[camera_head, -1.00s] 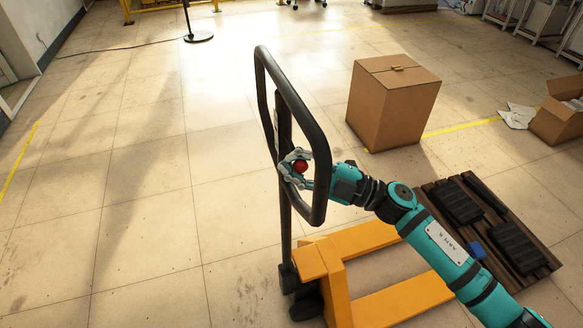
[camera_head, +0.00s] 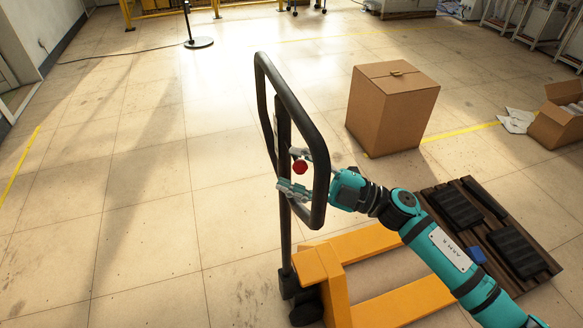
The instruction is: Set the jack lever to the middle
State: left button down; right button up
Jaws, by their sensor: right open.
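The jack lever has a red knob (camera_head: 300,167) and sits inside the loop of the black jack handle (camera_head: 318,150). The handle rises from the yellow pallet jack (camera_head: 322,266). My right gripper (camera_head: 292,171) reaches through the handle loop from the right. Its fingers are spread, one above and one below the knob, with visible space between them and the knob. The lever's arm behind the knob is mostly hidden, so its exact setting cannot be told. My left gripper is not in view.
A closed cardboard box (camera_head: 391,110) stands behind the jack to the right. A dark wooden pallet (camera_head: 487,230) with black parts lies at the right. An open box (camera_head: 560,118) is at the far right. The floor to the left is clear.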

jog(key=v, duration=1.1)
jog(key=shift+w+d+f, duration=0.1)
